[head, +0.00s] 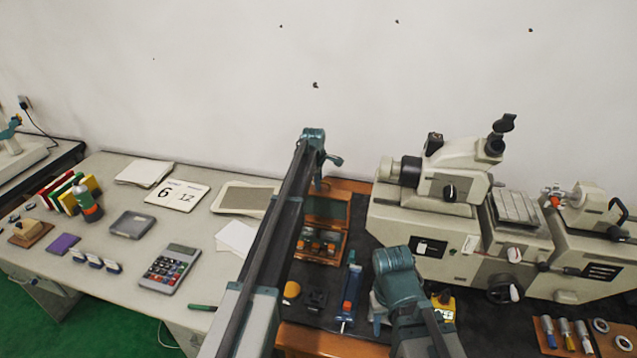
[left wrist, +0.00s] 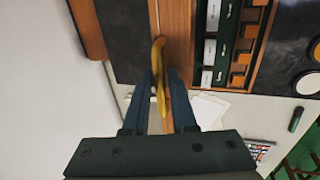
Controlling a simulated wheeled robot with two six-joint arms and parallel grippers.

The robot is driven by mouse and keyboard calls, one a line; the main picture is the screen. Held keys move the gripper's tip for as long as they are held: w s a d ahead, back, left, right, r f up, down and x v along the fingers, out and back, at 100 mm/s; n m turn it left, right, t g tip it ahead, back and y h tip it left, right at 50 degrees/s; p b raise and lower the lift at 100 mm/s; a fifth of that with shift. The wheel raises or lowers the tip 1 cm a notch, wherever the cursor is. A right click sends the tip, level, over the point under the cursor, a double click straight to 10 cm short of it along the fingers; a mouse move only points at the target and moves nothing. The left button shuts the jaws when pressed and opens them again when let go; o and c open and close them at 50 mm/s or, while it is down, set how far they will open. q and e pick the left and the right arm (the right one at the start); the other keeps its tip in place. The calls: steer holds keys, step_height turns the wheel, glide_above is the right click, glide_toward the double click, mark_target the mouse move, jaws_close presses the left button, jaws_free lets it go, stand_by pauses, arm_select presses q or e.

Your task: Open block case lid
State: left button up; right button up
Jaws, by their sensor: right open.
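The wooden block case (head: 316,262) stands behind my left arm. Its dark-lined lid (head: 328,208) is up at the wall side, and blocks show in the case. The left wrist view shows the blocks in the case (left wrist: 235,45) at the right and the dark lining (left wrist: 128,40) at the left. My left gripper (head: 322,182) is by the lid. In the wrist view its fingers (left wrist: 160,85) stand on either side of a narrow yellow piece; whether they clamp it I cannot tell. My right gripper (head: 382,318) is open, low in front of the machine.
A large grey measuring machine (head: 440,240) fills the right side. A blue tool (head: 350,290) and a yellow round thing (head: 291,289) lie in front of the case. A calculator (head: 170,268), papers and a desk calendar (head: 177,194) lie on the table to the left.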

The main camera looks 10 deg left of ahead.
arm_select(q)
steer(key=shift+o, duration=1.1)
steer(key=p+v, duration=1.3)
steer(key=shift+s+r, duration=0.15)
steer(key=shift+r, duration=0.2)
steer(key=s+d+f+m+g+b, duration=0.1)
steer(key=s+d+f+m+b, duration=0.4)
steer(key=s, duration=1)
steer(key=s+d+f+m+g+y+b, duration=0.1)
steer(key=s+d+f+m+b, duration=0.4)
steer(key=s, duration=1)
steer(key=s+d+f+m+g+b, duration=0.1)
steer(key=s+d+f+m+b, duration=0.4)
steer(key=s+f+m+b, duration=0.4)
steer(key=s+f+m, duration=0.1)
steer(key=s+m, duration=0.1)
steer(key=s, duration=0.4)
steer(key=shift+s+d+f+b, duration=0.2)
steer(key=shift+d+f+b, duration=0.15)
